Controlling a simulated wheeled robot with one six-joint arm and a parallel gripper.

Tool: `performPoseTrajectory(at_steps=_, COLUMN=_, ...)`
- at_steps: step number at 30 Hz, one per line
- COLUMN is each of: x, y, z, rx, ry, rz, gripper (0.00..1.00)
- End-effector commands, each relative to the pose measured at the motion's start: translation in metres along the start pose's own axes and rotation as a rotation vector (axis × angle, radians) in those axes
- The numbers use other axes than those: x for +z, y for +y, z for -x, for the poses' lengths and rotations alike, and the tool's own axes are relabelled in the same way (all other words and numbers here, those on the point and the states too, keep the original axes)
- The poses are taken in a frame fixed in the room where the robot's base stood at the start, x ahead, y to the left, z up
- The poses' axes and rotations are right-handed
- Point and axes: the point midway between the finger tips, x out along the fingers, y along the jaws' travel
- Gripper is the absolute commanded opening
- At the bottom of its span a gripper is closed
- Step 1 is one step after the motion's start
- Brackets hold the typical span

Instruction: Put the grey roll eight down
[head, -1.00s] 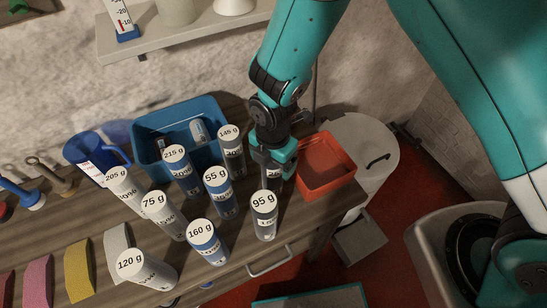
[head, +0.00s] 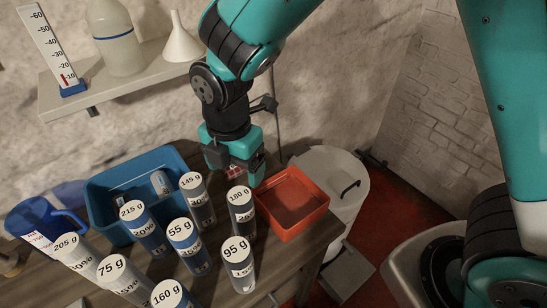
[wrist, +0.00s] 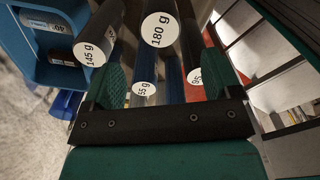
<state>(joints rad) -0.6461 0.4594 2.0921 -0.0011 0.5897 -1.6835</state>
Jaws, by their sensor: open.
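The dark grey roll marked 180 g (head: 241,212) stands upright on the bench, just left of the red-orange tray (head: 291,200). Its white top label also shows in the wrist view (wrist: 160,30), between my fingers as seen from there. My gripper (head: 237,172) is open, behind and above this roll in the head view. The wrist view shows its two green fingers (wrist: 160,82) spread apart. The roll looks free of the fingers, though the exact gap is hard to judge.
Rolls marked 145 g (head: 197,203), 55 g (head: 188,247) and 95 g (head: 239,266) stand close by, with several others to the left. A blue bin (head: 103,207) is behind them. A white lidded bin (head: 345,180) stands right of the bench.

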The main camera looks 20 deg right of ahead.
Motion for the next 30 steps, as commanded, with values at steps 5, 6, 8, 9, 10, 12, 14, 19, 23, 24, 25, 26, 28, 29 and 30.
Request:
performPoseTrajectory(at_steps=5, x=0.004, y=-0.017, z=0.027, rx=0.027, ry=0.044, rz=-0.211, gripper=0.83)
performPoseTrajectory(at_steps=6, x=0.005, y=-0.026, z=0.039, rx=0.036, ry=0.068, rz=-0.317, gripper=0.83)
performPoseTrajectory(at_steps=8, x=0.005, y=-0.043, z=0.058, rx=0.049, ry=0.112, rz=-0.500, gripper=0.83)
performPoseTrajectory(at_steps=9, x=0.004, y=-0.057, z=0.071, rx=0.053, ry=0.145, rz=-0.635, gripper=0.83)
performPoseTrajectory(at_steps=10, x=0.003, y=-0.067, z=0.080, rx=0.053, ry=0.171, rz=-0.738, gripper=0.83)
performPoseTrajectory(at_steps=12, x=-0.002, y=-0.091, z=0.098, rx=0.048, ry=0.229, rz=-0.968, gripper=0.83)
performPoseTrajectory(at_steps=14, x=-0.008, y=-0.110, z=0.111, rx=0.037, ry=0.275, rz=-1.150, gripper=0.83)
performPoseTrajectory(at_steps=19, x=-0.024, y=-0.149, z=0.130, rx=-0.007, ry=0.371, rz=-1.529, gripper=0.83)
performPoseTrajectory(at_steps=23, x=-0.032, y=-0.163, z=0.135, rx=-0.032, ry=0.405, rz=-1.663, gripper=0.83)
performPoseTrajectory(at_steps=24, x=-0.032, y=-0.165, z=0.135, rx=-0.037, ry=0.408, rz=-1.681, gripper=0.83)
performPoseTrajectory(at_steps=25, x=-0.033, y=-0.166, z=0.135, rx=-0.039, ry=0.410, rz=-1.689, gripper=0.83)
performPoseTrajectory(at_steps=26, x=-0.033, y=-0.166, z=0.135, rx=-0.041, ry=0.410, rz=-1.694, gripper=0.83)
performPoseTrajectory(at_steps=28, x=-0.033, y=-0.166, z=0.135, rx=-0.042, ry=0.410, rz=-1.695, gripper=0.83)
performPoseTrajectory(at_steps=29, x=-0.033, y=-0.166, z=0.135, rx=-0.042, ry=0.410, rz=-1.695, gripper=0.83)
performPoseTrajectory(at_steps=30, x=-0.033, y=-0.165, z=0.135, rx=-0.041, ry=0.410, rz=-1.694, gripper=0.83)
